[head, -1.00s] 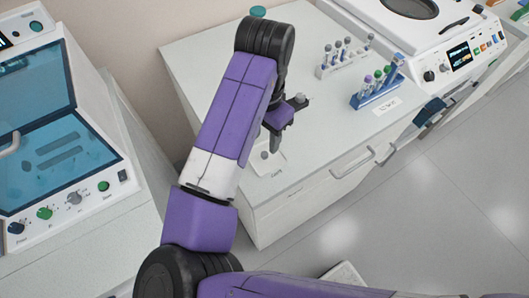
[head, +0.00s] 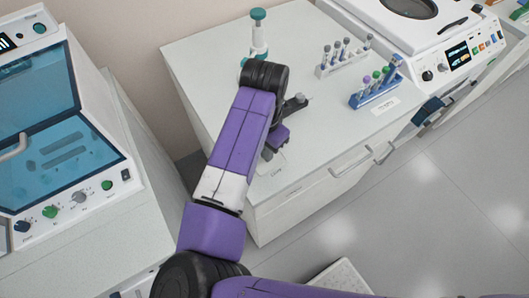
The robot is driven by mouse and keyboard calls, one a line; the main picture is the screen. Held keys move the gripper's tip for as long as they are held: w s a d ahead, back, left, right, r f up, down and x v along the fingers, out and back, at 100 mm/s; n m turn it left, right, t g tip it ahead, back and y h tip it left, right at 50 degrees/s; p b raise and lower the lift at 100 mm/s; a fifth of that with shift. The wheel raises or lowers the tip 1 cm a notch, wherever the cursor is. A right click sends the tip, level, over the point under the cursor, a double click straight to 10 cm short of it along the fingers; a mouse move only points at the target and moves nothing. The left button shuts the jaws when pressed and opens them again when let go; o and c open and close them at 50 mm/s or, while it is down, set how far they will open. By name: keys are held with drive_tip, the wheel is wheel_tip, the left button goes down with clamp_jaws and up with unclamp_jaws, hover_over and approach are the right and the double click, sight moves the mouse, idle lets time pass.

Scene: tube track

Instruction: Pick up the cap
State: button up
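A small pale tray (head: 279,163) with a label on the table in front of it lies at the front left corner of the white bench. Any cap in it is hidden now behind my arm and gripper. My gripper (head: 267,153) points down at the tray, low over it. Its fingertips are small and mostly covered, so I cannot tell whether they are open, shut or touching anything.
A white rack (head: 343,64) with several capped tubes and a blue rack (head: 376,92) with more tubes stand on the bench (head: 215,55). A green-and-white dispenser (head: 258,35) stands behind my arm. A centrifuge-like machine (head: 440,45) is at right. The bench's front edge is close to the tray.

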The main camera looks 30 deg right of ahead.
clamp_jaws()
drive_tip(key=shift+r, duration=0.15)
